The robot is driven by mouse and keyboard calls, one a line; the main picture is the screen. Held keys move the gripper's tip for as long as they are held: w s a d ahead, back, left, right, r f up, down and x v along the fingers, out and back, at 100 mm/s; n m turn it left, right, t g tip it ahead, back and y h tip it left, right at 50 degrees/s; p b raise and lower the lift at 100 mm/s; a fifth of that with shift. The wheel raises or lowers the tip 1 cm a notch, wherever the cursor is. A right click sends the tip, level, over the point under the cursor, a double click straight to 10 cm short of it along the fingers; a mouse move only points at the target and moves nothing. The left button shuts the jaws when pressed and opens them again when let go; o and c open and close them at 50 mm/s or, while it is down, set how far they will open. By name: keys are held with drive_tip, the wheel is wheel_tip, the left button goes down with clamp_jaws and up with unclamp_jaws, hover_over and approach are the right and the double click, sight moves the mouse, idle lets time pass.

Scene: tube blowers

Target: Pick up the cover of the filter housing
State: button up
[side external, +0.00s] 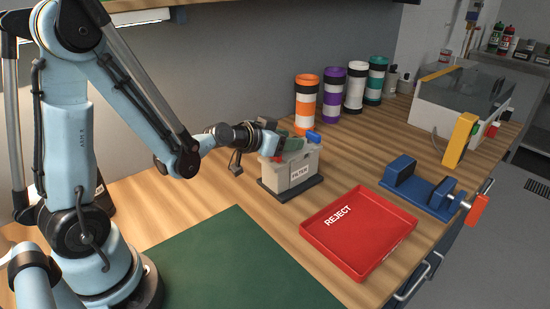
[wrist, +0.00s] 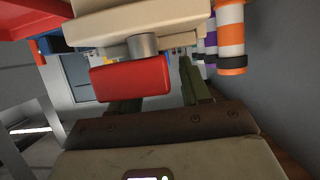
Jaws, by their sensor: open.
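The filter housing (side external: 298,173) is a beige box labelled FILTER, upright on a dark base on the wooden bench. A blue piece (side external: 314,136) shows at its upper right. A red knob (side external: 277,158) shows at its left side. In the wrist view the beige body (wrist: 150,22) fills the top, and the red knob (wrist: 131,78) on a grey stem hides part of one finger. My gripper (side external: 291,145) is open at the top of the housing, with green fingers. It hides much of the cover, and I cannot tell whether it touches it.
An empty red REJECT tray (side external: 378,258) lies in front right, with a blue vise (side external: 420,187) behind it. Banded tubes, the nearest orange one (side external: 307,108), stand behind the housing. A green mat (side external: 240,265) lies front left. A clear-topped box (side external: 460,95) stands far right.

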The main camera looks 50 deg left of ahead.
drive_tip(key=shift+w, duration=0.1)
clamp_jaws()
drive_tip(key=shift+r, duration=0.15)
idle(0.4)
drive_tip(key=shift+r, duration=0.85)
wheel_tip(320, 180, up, 2)
drive_tip(key=shift+r, duration=0.1)
drive_tip(key=s+d+r, duration=0.4)
drive_tip(key=d+r, duration=0.3)
drive_tip(key=d, duration=0.4)
drive_tip(key=s+a+f, duration=0.4)
drive_tip(key=s+a, duration=0.1)
drive_tip(key=s, duration=0.3)
drive_tip(key=w+d+r, duration=0.3)
drive_tip(key=w+d, duration=0.1)
drive_tip(key=w, duration=0.3)
drive_tip(key=shift+w+d+r, duration=0.25)
drive_tip(key=shift+d+r, duration=0.1)
drive_tip(key=shift+d, duration=0.05)
